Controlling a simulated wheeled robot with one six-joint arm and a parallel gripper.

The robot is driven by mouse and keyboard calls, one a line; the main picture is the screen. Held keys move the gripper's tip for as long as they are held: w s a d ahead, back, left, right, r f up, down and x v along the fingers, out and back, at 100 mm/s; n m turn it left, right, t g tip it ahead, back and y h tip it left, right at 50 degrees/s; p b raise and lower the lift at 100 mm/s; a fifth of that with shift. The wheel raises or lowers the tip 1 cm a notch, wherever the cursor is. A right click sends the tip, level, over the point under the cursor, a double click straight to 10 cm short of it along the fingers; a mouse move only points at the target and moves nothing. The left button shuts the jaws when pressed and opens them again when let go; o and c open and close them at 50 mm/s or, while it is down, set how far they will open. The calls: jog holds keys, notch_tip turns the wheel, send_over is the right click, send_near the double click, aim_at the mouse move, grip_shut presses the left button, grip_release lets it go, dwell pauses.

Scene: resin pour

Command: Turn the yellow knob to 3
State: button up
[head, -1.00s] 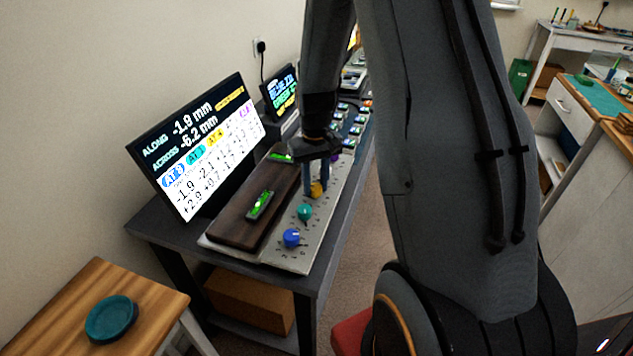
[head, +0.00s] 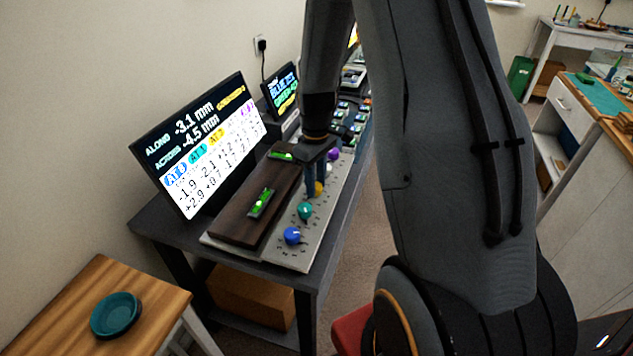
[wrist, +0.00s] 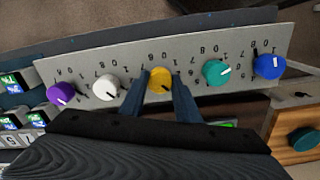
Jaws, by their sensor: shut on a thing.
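The yellow knob (wrist: 159,78) sits on the pale panel (wrist: 115,62), between the white knob (wrist: 106,87) and the teal knob (wrist: 216,72). My gripper (wrist: 162,92) is shut on the yellow knob, one finger on each side. In the head view the fingers of my gripper (head: 316,180) point down and partly hide the yellow knob (head: 319,189). Its pointer is too small and covered to read against the dial numbers. The screen (head: 200,145) reads ALONG -3.1 mm and ACROSS -4.5 mm; its yellow label is too blurred to read surely.
A blue knob (head: 292,236) and a purple knob (wrist: 61,92) are on the same panel. A dark wooden board (head: 235,222) with green level vials lies beside the knobs. A small second screen (head: 283,90) stands behind. A teal dish (head: 116,315) is on the wooden table.

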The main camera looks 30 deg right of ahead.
jog(key=shift+w+r, duration=0.1)
jog(key=o, duration=1)
jog(key=shift+o, duration=0.2)
jog(key=shift+r+b, duration=1.05)
jog(key=shift+r, duration=2.85)
jog(key=s+a+m, duration=0.2)
jog(key=s+a, duration=0.3)
jog(key=s, duration=0.3)
jog(key=s+a+r+m+t+b, duration=0.1)
jog(key=s+a+m, duration=0.2)
jog(key=s+a, duration=0.3)
jog(key=shift+s+m, duration=0.3)
jog(key=shift+s, duration=0.55)
